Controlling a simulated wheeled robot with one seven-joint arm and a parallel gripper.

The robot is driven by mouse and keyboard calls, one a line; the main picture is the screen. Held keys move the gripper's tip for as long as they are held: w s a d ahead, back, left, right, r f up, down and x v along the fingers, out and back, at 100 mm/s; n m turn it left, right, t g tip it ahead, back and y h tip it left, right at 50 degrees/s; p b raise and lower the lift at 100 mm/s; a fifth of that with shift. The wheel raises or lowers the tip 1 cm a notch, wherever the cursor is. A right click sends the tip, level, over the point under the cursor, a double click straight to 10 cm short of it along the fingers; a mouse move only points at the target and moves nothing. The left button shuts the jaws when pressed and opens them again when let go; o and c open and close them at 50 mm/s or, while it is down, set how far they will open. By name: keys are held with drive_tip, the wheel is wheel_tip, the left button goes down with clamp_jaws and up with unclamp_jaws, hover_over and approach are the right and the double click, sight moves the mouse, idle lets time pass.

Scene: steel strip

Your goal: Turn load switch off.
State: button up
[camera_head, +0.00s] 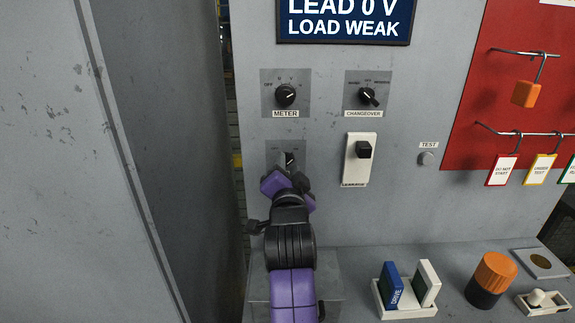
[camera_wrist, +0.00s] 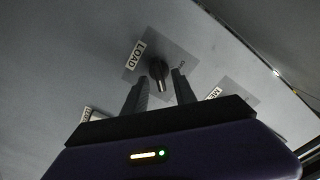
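The load switch is a dark rotary knob on a grey plate, low on the left of the panel. Its knob (camera_head: 289,158) shows only in part in the head view, above my wrist; the lower plate is hidden. In the wrist view the knob (camera_wrist: 159,74) is beside the LOAD label (camera_wrist: 136,55). My gripper (camera_wrist: 161,77) is open, with one finger on each side of the knob and a gap visible to each. Whether the fingertips reach past the knob is hard to tell. The knob's pointed setting is not readable. The sign (camera_head: 343,20) reads LEAD 0 V, LOAD WEAK.
The METER knob (camera_head: 286,95) is directly above, and the CHANGEOVER knob (camera_head: 367,97) is upper right. A white plate with a black switch (camera_head: 363,150) is close on the right. A tray (camera_head: 406,312) and an orange-topped cylinder (camera_head: 494,272) stand on the shelf.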

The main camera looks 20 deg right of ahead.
clamp_jaws()
